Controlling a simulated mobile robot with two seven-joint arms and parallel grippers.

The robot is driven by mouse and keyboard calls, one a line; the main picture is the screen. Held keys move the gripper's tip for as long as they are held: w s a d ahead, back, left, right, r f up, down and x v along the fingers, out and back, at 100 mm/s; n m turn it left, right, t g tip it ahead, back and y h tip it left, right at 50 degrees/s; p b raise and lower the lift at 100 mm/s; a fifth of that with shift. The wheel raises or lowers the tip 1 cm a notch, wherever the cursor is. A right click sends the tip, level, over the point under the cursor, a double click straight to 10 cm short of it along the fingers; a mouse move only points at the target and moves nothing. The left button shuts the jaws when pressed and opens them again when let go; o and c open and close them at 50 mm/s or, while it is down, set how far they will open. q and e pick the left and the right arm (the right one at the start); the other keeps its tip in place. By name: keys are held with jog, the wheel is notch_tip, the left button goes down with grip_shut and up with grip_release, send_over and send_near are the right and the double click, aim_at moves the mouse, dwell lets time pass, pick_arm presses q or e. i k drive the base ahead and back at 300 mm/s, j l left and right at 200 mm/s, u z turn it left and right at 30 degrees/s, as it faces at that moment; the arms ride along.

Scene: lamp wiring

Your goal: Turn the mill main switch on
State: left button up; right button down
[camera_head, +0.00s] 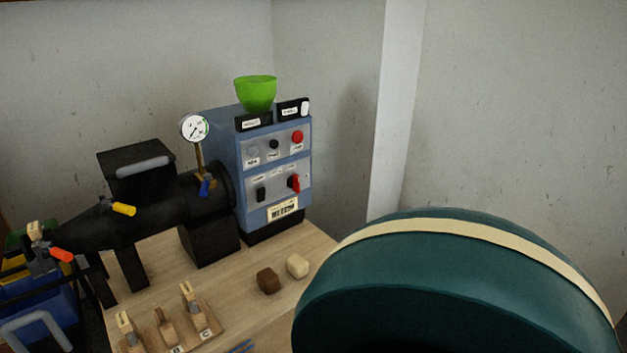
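The blue mill control box (272,157) stands on the wooden bench against the wall. Its upper panel has a round grey part, a black knob (274,144) and a red round button (297,137). Its lower panel has a black rocker switch (261,194) on the left and a red-handled rotary switch (294,183) on the right. The labels are too small to read, so I cannot tell which one is marked as main switch or its setting. Neither of my grippers is in view.
A green bowl (256,94) sits on the box. A black machine (145,205) with a gauge (194,128) is at left. Brown (268,280) and cream (297,265) blocks lie in front. A large teal rounded shape, unidentified, hides the lower right.

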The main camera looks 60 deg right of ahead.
aim_at(293, 182)
jog(key=z, duration=1.95)
jog(key=i+l, duration=0.2)
jog(key=l, duration=0.15)
jog(key=i+l, duration=0.15)
jog(key=l, duration=0.25)
jog(key=i+l+u, duration=0.1)
jog(key=l, duration=0.25)
jog(key=i+l, duration=0.25)
jog(key=l, duration=0.15)
jog(key=i+l, duration=0.15)
jog(key=l, duration=0.25)
